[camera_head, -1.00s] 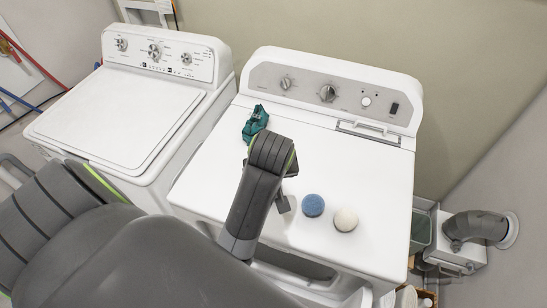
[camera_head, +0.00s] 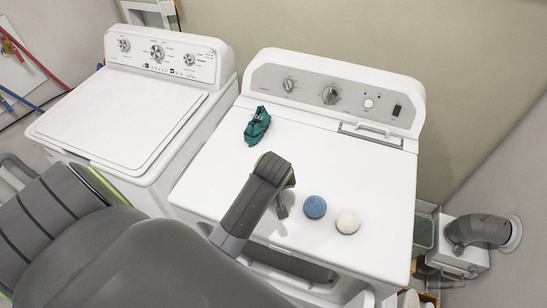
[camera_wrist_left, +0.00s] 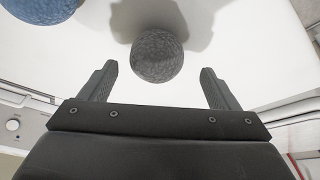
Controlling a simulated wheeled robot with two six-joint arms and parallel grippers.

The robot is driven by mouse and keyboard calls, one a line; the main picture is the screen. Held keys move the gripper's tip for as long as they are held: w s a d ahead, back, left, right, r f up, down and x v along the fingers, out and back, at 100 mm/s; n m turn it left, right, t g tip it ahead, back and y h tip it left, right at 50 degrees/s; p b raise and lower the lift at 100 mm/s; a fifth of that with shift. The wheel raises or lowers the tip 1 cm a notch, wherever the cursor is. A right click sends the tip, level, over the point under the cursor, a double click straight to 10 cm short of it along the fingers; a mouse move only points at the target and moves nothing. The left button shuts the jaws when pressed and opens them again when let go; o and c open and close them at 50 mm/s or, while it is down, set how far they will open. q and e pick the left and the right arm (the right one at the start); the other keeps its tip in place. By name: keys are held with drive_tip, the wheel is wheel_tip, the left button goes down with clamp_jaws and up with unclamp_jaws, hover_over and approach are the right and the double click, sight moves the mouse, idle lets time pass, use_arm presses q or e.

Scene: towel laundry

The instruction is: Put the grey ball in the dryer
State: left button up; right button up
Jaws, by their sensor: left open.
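The grey ball (camera_wrist_left: 157,55) lies on a white surface in the left wrist view, just ahead of and between my left fingertips. My left gripper (camera_wrist_left: 158,85) is open, with a finger on each side of the ball's near edge and gaps to both. In the head view this gripper (camera_head: 281,208) is over the front part of the dryer top, mostly hidden by its wrist. The dryer (camera_head: 345,170) is the white machine on the right, with a dark opening (camera_head: 290,262) in its front. My right gripper is not in view.
A blue ball (camera_head: 315,207) and a cream ball (camera_head: 348,222) lie right of my gripper on the dryer top. A crumpled teal cloth (camera_head: 257,126) lies at the back left. A white washer (camera_head: 120,115) stands left. The dryer top's middle is clear.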

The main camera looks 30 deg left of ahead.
use_arm(q)
drive_tip(key=x, duration=0.1)
drive_tip(key=p+x, duration=0.1)
drive_tip(key=x, duration=0.1)
drive_tip(key=shift+w+d+f, duration=0.1)
drive_tip(key=shift+d+f, duration=0.15)
drive_tip(key=shift+w+a+f, duration=0.15)
drive_tip(key=shift+w+f, duration=0.1)
drive_tip(key=shift+f, duration=0.4)
drive_tip(key=c, duration=1.1)
drive_tip(key=shift+r, duration=0.1)
drive_tip(key=shift+c, duration=0.2)
